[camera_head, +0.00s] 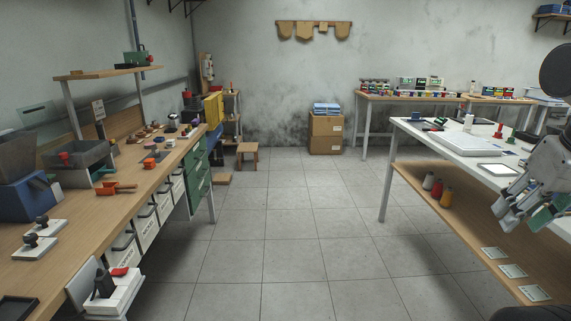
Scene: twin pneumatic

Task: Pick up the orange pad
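I cannot make out for sure which thing is the orange pad. A small orange object (106,188) lies on the left wooden workbench (80,216), near its middle, with an orange-brown handled piece beside it. My gripper (513,216) hangs at the right edge, in front of the white-topped table, far from the left bench. Its grey fingers point down and left. A green piece (547,213) shows at the fingers; I cannot tell whether it is held or lies behind them.
Black-handled stamps (42,221) and a blue machine (28,197) crowd the left bench's near end. Yarn cones (446,198) stand on the right table's lower shelf. The tiled floor (290,220) between the benches is clear.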

